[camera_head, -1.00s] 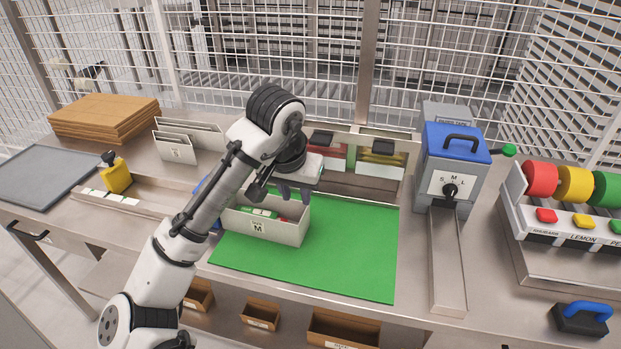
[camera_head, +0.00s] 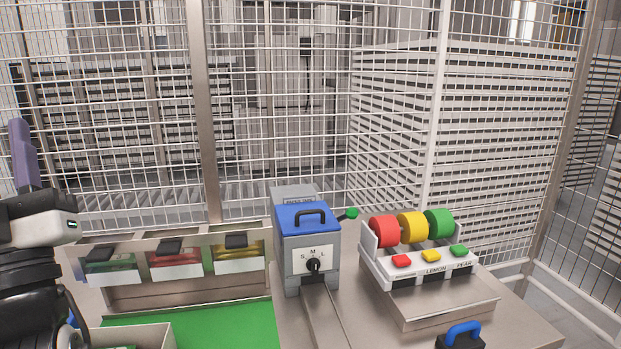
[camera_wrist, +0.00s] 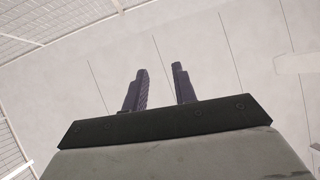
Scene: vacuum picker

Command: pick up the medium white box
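The medium white box (camera_head: 150,336) stands on the green mat (camera_head: 240,325) at the bottom left of the head view. Only its upper rim and back part show; the rest is cut off by the picture edge, and something green lies inside. My gripper (camera_head: 24,150) is at the left edge of the head view, raised above the box and apart from it, with its fingers pointing up. In the wrist view my gripper (camera_wrist: 158,70) has its fingers apart with nothing between them, facing a pale, plain surface. The box is not in the wrist view.
Bins with green, red and yellow contents (camera_head: 175,264) stand behind the mat. A blue-topped dispenser (camera_head: 308,245) with an S-M-L dial and chute is right of it. Tape rolls (camera_head: 412,227) with coloured buttons stand farther right, near a blue-handled tool (camera_head: 462,336). Wire fencing closes the back.

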